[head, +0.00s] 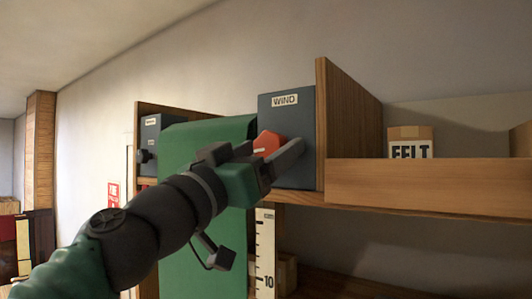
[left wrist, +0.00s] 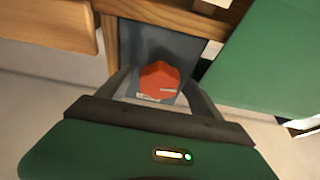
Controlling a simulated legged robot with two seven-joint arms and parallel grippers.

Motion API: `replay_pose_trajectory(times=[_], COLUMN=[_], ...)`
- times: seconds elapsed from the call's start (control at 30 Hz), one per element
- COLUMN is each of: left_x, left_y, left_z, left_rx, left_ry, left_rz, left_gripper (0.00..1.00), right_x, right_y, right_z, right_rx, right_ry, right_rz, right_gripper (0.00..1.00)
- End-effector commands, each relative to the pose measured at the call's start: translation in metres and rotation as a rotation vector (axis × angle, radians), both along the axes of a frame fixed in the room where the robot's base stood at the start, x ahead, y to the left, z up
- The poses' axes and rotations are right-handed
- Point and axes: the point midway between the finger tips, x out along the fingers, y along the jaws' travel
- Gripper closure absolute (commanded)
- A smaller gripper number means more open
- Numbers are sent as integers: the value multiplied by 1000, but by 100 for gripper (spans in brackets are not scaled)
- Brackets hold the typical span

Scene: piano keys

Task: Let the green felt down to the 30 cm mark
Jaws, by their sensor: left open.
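The green felt (head: 200,250) hangs as a broad sheet from a roller between two dark housings, and its lower edge is out of view. A white scale strip (head: 265,240) beside it shows a 10; no 30 mark is in view. The grey box labelled WIND (head: 286,101) carries a red knob (head: 268,144) with a white line. My left gripper (head: 277,150) is at the knob, its fingers on either side of it. In the left wrist view the red knob (left wrist: 158,80) sits between the open fingers, with gaps showing. My right gripper is not in view.
A second dark box with a small knob (head: 150,140) is at the roller's left end. A wooden shelf (head: 430,187) at right holds a box labelled FELT (head: 410,143). A wooden upright (head: 340,125) stands right beside the WIND box.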

Motion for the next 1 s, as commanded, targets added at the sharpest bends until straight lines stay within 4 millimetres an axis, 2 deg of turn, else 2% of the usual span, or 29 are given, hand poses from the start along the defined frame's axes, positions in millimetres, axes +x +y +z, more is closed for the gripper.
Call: replay_pose_trajectory(times=[0.2,0.47,0.5,0.6,0.7,0.83,1.0], left_x=[-12,-66,-73,-91,-104,-117,-122], left_y=[10,51,57,70,79,88,91], left_z=[-10,-42,-51,-61,-67,-69,-67], left_rx=[-4,-3,-1,1,3,1,1], left_ry=[1,-4,-4,-4,-2,0,3], left_rz=[-1,3,8,9,8,4,0], left_gripper=[25,25,25,25,25,25,25], right_x=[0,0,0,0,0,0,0], right_y=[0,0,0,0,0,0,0], right_z=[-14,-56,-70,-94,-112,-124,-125], right_rx=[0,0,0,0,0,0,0], right_ry=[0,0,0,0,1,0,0], right_rz=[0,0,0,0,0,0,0], right_gripper=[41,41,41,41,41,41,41])
